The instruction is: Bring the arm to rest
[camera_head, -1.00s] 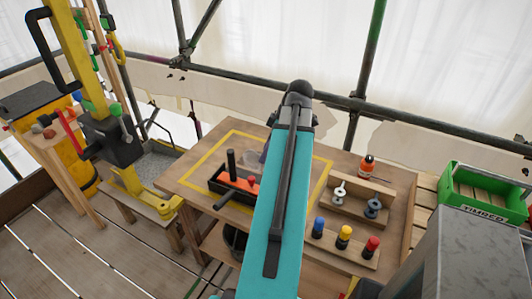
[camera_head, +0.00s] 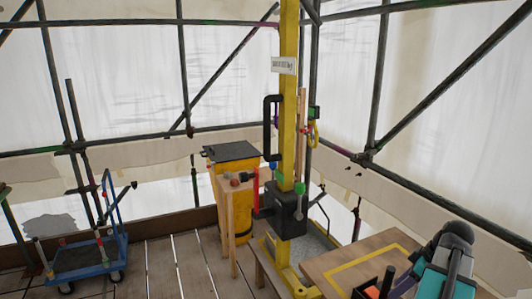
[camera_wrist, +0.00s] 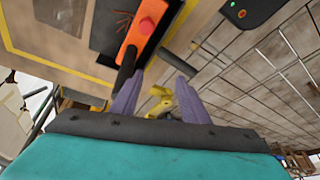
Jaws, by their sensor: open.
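My gripper (camera_wrist: 158,82) shows in the wrist view with its two purple fingers spread apart and nothing between them. In the wrist view an orange piece with a red knob (camera_wrist: 147,27) lies beyond the left finger, in or at a dark tray (camera_wrist: 108,25) on the wooden worktable. I cannot tell how far the fingertips are from it.
The worktable (camera_head: 335,262) has a yellow outline on its top. A yellow post (camera_head: 289,110) with a black clamp body stands left of it. A yellow bin (camera_head: 237,208) and a blue trolley (camera_head: 88,262) are farther left. Open plank floor (camera_head: 170,270) lies between.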

